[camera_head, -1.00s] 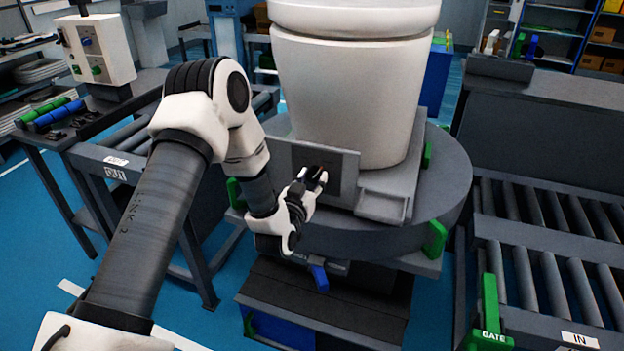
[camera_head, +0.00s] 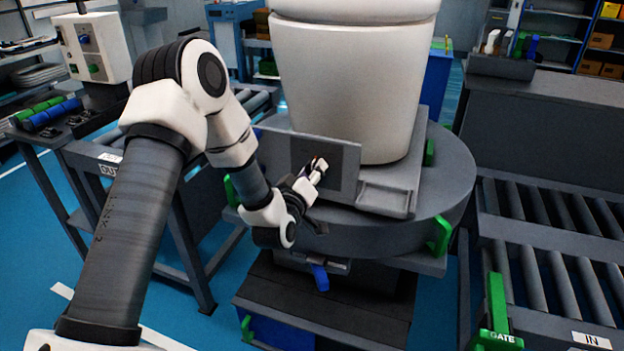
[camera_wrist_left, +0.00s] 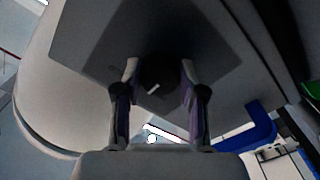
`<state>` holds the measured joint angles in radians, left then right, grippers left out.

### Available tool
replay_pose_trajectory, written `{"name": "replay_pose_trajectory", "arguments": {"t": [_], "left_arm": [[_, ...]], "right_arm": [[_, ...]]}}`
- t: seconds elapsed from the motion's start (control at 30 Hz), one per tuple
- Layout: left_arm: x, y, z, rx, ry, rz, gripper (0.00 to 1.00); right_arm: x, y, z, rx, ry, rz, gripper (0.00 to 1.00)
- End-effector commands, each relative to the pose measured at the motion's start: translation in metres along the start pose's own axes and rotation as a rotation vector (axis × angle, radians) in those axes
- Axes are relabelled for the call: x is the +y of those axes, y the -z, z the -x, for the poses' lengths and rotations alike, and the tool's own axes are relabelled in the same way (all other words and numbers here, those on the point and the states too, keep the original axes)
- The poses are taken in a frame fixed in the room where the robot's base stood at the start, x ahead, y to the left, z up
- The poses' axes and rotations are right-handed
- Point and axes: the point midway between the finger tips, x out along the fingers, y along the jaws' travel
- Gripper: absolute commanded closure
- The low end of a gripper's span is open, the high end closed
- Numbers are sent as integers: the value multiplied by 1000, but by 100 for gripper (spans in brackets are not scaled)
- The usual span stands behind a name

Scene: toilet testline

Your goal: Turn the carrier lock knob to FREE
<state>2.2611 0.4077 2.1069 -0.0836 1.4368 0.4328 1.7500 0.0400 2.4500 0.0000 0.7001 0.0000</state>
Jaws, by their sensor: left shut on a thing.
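The carrier lock knob shows in the left wrist view as a dark round knob (camera_wrist_left: 158,76) with a short white mark, on a grey plate (camera_wrist_left: 85,45). My left gripper (camera_wrist_left: 160,85) has a finger on each side of the knob and is shut on it. In the head view my left gripper (camera_head: 316,170) is at the front of the upright grey plate (camera_head: 343,160), and its fingers hide most of the knob. The white mark is tilted in the wrist view. Any FREE lettering is not readable. My right gripper is not in view.
A white toilet (camera_head: 345,85) stands on the carrier on a round grey turntable (camera_head: 440,195) with green blocks. A blue lever (camera_head: 320,277) hangs below its front edge. Roller conveyors stand left and right, with a green gate post (camera_head: 496,305) at the right.

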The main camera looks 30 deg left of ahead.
Motion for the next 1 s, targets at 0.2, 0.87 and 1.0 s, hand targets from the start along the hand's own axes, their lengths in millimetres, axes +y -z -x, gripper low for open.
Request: {"name": "replay_pose_trajectory", "arguments": {"t": [0.2, 0.87, 1.0], "left_arm": [[-2, -2, 0, 2, 0, 203, 95], [0, 0, 0, 1, -1, 682, 95], [1, 0, 0, 1, 0, 718, 95]], "right_arm": [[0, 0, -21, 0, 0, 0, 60], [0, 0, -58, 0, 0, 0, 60], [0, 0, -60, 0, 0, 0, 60]]}}
